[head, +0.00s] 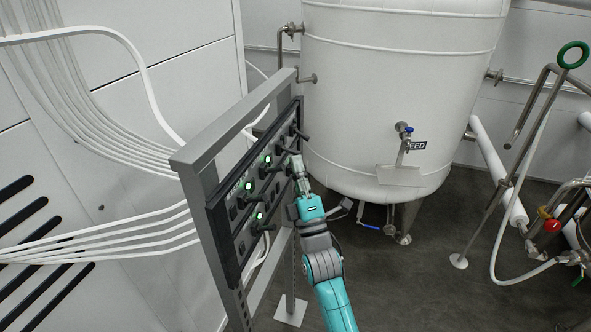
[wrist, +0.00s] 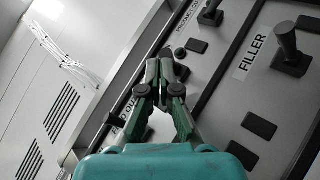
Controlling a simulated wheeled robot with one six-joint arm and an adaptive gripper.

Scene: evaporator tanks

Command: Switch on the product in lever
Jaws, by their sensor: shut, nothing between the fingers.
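The control panel (head: 250,195) carries several black levers and lit green lamps. My gripper (head: 297,162) is at the panel's right part, its fingers close to the levers there. In the wrist view my gripper (wrist: 166,68) has its fingers together over the panel, with nothing seen between them. A black lever (wrist: 287,48) stands beside the FILLER label (wrist: 252,52). Another lever (wrist: 210,14) is at the top, near a label that seems to begin with PRODUCT. A dark lever (wrist: 138,118) is partly hidden left of the fingers. I cannot tell which lever is product in, nor whether the fingers touch one.
A grey metal frame (head: 195,165) holds the panel. White cables (head: 110,235) run to it from the left. A large white tank (head: 395,90) stands behind. Pipes and a green handwheel (head: 573,54) are at the right. The dark floor (head: 430,285) between is open.

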